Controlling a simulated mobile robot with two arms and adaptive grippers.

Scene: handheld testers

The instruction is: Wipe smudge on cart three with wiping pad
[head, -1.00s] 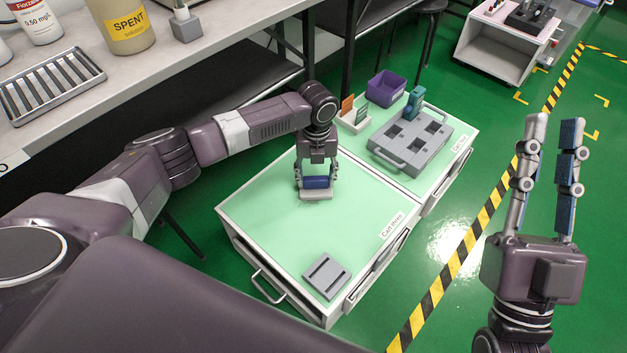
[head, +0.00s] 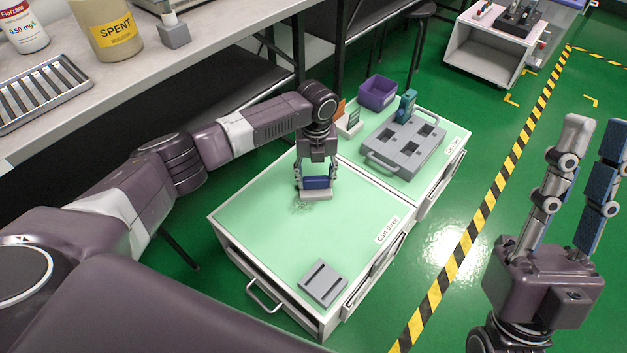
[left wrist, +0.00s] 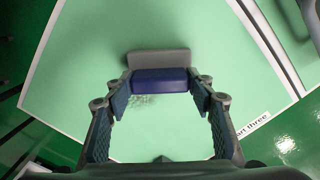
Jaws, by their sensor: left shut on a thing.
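Cart three (head: 262,232) has a pale green top and a label at its right edge. My left gripper (head: 316,184) points down over the far part of this top, shut on the wiping pad (head: 316,195), which has a blue grip and a light grey base. The pad also shows between the fingertips in the left wrist view (left wrist: 160,80), its base at or very near the top. A faint grey speckled smudge (head: 301,207) lies right beside the pad; it shows below the pad in the left wrist view (left wrist: 143,99). My right gripper (head: 590,180) is open and empty over the floor.
A grey slotted block (head: 323,283) sits at the near corner of cart three. The cart behind holds a grey tray with square holes (head: 405,144), a teal device (head: 406,106) and a purple bin (head: 377,93). A bench (head: 95,118) runs along the left.

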